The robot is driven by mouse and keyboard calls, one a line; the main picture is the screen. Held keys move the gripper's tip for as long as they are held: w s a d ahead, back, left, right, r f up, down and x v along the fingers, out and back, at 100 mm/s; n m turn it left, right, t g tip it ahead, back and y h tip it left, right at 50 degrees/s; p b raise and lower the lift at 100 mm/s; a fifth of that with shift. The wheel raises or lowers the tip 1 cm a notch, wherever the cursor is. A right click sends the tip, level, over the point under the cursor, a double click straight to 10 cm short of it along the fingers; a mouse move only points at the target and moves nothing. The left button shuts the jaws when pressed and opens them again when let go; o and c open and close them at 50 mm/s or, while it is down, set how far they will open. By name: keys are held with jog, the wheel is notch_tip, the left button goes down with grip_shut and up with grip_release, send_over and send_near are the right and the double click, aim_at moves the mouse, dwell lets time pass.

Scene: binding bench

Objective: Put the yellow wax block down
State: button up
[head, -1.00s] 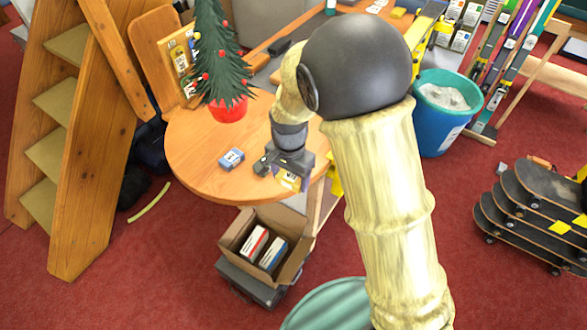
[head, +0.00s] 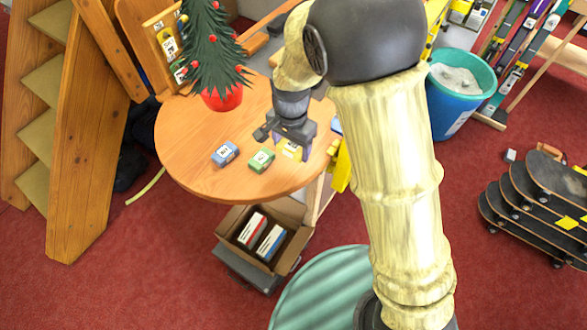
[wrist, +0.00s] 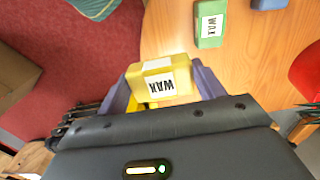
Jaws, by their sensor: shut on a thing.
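The yellow wax block (head: 291,149) is held between the fingers of my gripper (head: 292,145), at the right part of the round wooden table (head: 190,155). In the wrist view the yellow block (wrist: 158,79), with a white WAX label, sits between both fingers of my gripper (wrist: 160,90). It looks over or near the table edge; I cannot tell whether it touches the top. A green wax block (head: 261,159) lies on the table just left of it, and shows in the wrist view (wrist: 211,22). A blue block (head: 225,153) lies further left.
A small Christmas tree in a red pot (head: 222,97) stands at the back of the table. An open cardboard box (head: 285,262) with two packs is below the front edge. The table's front left is clear.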

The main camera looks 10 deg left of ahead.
jog(key=shift+s+a+f, duration=0.1)
jog(key=shift+s, duration=0.15)
jog(key=p, duration=0.1)
send_over(291, 174)
notch_tip(291, 174, down, 6)
jog(key=shift+r, duration=0.2)
jog(key=shift+f, duration=0.1)
jog(key=shift+f+p, duration=0.3)
notch_tip(291, 174, down, 3)
jog(key=shift+f+p, duration=0.1)
jog(key=shift+p, duration=0.3)
jog(key=shift+f, duration=0.15)
jog(key=shift+f, duration=0.1)
jog(key=o, duration=1)
